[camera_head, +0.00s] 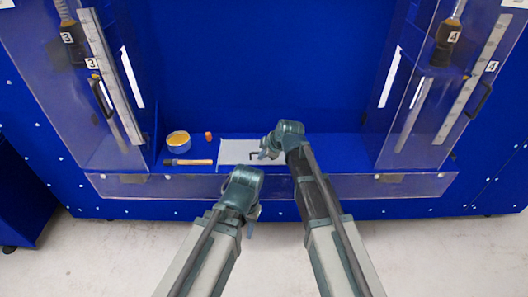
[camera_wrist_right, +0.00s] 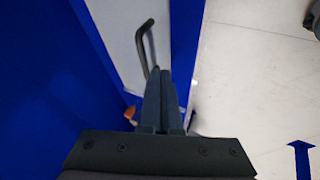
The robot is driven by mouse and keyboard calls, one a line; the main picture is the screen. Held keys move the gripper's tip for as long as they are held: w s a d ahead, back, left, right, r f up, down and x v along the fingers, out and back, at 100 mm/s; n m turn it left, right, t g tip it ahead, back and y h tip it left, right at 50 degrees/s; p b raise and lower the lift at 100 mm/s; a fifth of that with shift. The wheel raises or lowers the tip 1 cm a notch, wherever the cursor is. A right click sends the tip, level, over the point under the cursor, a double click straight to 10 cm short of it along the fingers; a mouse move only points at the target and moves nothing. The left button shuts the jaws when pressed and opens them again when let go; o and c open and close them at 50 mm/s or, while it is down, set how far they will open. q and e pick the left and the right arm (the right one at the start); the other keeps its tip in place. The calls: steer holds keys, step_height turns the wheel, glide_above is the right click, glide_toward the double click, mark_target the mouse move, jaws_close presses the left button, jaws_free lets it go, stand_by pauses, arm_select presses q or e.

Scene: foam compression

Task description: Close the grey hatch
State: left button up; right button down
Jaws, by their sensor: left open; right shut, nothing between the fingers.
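The grey hatch (camera_head: 236,152) is a pale panel at the blue ledge, left of centre in the head view. Its black bent handle (camera_head: 254,155) is beside my right gripper (camera_head: 264,154), which partly covers that end of the hatch. In the right wrist view the hatch (camera_wrist_right: 112,28) and its handle (camera_wrist_right: 146,42) lie just beyond the shut, empty fingers (camera_wrist_right: 163,98). I cannot tell whether fingers and handle touch, or the hatch's exact angle. My left gripper (camera_head: 251,226) is lower, in front of the clear front strip, open and away from the hatch.
A yellow-topped tin (camera_head: 178,141), a wooden-handled tool (camera_head: 188,162) and a small orange object (camera_head: 209,137) sit left of the hatch. Clear panels with handles stand at left (camera_head: 103,97) and right (camera_head: 478,98). The ledge right of my right arm is clear.

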steer(key=s+p+v, duration=0.1)
steer(key=p+v, duration=0.7)
steer(key=v, duration=0.3)
steer(key=shift+s+f, duration=0.2)
steer(key=shift+s, duration=0.1)
steer(key=shift+a, duration=0.1)
steer(key=s+d+f+m+g+h, duration=0.1)
steer(key=s+m+g+h, duration=0.1)
steer(key=s+m, duration=0.4)
steer(key=s+d+f+m+g+h, duration=0.2)
steer(key=s+m, duration=0.5)
steer(key=s, duration=0.8)
steer(key=shift+s+f+g+h, duration=0.2)
steer(key=shift+f+g+h, duration=0.1)
steer(key=shift+g+h, duration=0.5)
steer(key=shift+d, duration=0.2)
